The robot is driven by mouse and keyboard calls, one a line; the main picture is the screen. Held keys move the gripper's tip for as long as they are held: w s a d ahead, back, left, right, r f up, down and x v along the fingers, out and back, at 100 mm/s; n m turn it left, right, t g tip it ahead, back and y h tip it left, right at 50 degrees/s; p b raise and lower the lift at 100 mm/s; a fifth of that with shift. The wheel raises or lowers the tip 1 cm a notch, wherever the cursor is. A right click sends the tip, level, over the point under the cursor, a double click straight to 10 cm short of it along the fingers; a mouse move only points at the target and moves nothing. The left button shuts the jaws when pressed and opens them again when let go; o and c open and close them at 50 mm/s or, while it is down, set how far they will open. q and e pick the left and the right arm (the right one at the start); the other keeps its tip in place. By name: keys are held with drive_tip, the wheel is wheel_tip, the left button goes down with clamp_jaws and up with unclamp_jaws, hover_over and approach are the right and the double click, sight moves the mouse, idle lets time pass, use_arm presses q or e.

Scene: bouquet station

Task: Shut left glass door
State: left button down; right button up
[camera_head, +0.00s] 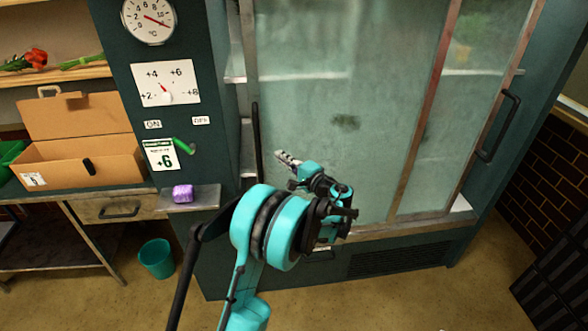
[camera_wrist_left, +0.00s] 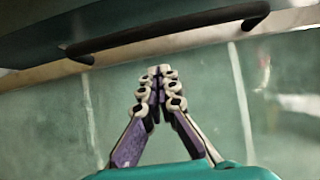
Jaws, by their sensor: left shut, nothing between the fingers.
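The left glass door (camera_head: 345,110) is a large misted sliding pane in the dark green cooler. An open gap shows between its left edge and the cooler's left frame. Its black upright handle (camera_head: 257,145) is on that left edge. The handle also crosses the top of the left wrist view (camera_wrist_left: 165,35). My left gripper (camera_head: 281,155) is in front of the glass, just right of the handle. Its fingers are shut with nothing between them, and the tips (camera_wrist_left: 160,72) point towards the handle. I cannot tell whether they touch the door. My right gripper is out of view.
The right glass door (camera_head: 470,100) has its own black handle (camera_head: 498,125). Shelf edges show in the left gap. A cardboard box (camera_head: 85,150) stands on the table further left.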

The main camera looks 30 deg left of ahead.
use_arm(q)
drive_tip(key=a, duration=0.1)
drive_tip(key=s+a, duration=0.1)
drive_tip(key=a+b, duration=0.1)
drive_tip(key=shift+s+a, duration=0.25)
drive_tip(key=shift+a, duration=0.1)
drive_tip(key=s+a, duration=0.5)
drive_tip(key=a, duration=0.3)
drive_tip(key=shift+s, duration=0.35)
drive_tip(key=shift+a, duration=0.1)
